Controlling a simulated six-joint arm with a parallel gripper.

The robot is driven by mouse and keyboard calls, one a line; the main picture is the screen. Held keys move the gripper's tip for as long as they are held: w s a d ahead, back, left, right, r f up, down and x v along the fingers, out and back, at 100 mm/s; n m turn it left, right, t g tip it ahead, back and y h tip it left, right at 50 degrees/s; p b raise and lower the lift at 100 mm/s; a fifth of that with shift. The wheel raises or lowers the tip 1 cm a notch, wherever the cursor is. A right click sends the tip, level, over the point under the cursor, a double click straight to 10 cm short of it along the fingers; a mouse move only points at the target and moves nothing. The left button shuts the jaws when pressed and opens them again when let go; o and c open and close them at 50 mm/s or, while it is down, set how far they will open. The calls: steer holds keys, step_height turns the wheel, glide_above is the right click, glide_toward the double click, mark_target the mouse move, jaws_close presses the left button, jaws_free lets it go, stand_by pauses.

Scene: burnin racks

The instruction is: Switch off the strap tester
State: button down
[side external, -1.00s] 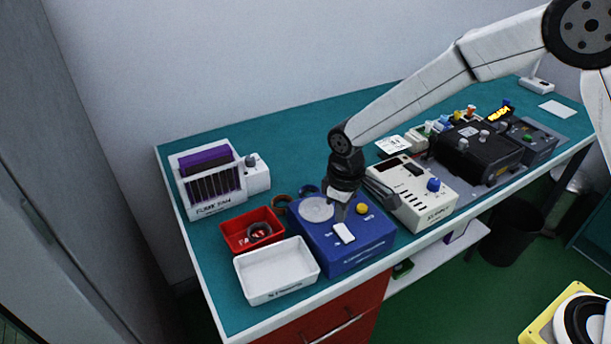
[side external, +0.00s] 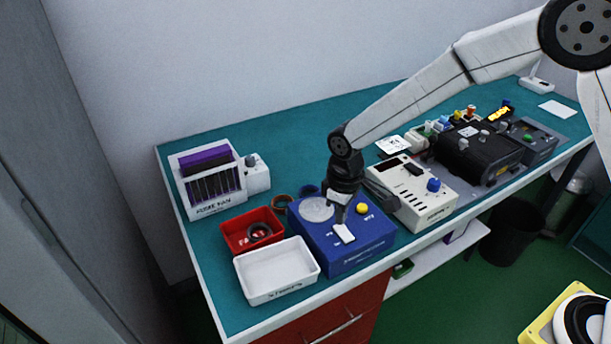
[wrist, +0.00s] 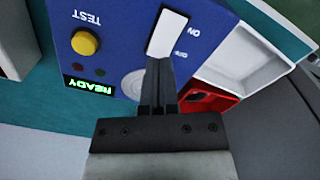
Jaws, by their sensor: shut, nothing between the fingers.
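The strap tester is a blue box (side external: 352,262) at the front edge of the bench. Its top has a white rocker switch (side external: 344,233), a yellow button and a pale round plate. In the wrist view the rocker (wrist: 167,33) has an ON label beside its far end and a small unclear label by its near end. The yellow TEST button (wrist: 85,42) and a lit green READY display (wrist: 87,86) also show there. My gripper (side external: 340,224) is shut and empty, pointing down. Its fingertips (wrist: 160,62) overlap the rocker's near end; whether they touch it I cannot tell.
A white tray (side external: 240,268) and a red bin (side external: 228,236) holding a dark ring stand left of the tester. A cream instrument (side external: 432,214) stands close on the right.

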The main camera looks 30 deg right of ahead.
mark_target(340, 227)
steer(key=shift+f, duration=0.95)
stand_by(0.9)
steer(key=shift+r, duration=3.5)
steer(key=s+d+m+t, duration=0.2)
steer(key=s+d+m, duration=0.4)
steer(key=s+d, duration=0.8)
steer(key=shift+s+d+t, duration=0.3)
steer(key=shift+s+d, duration=0.1)
steer(key=shift+d, duration=0.25)
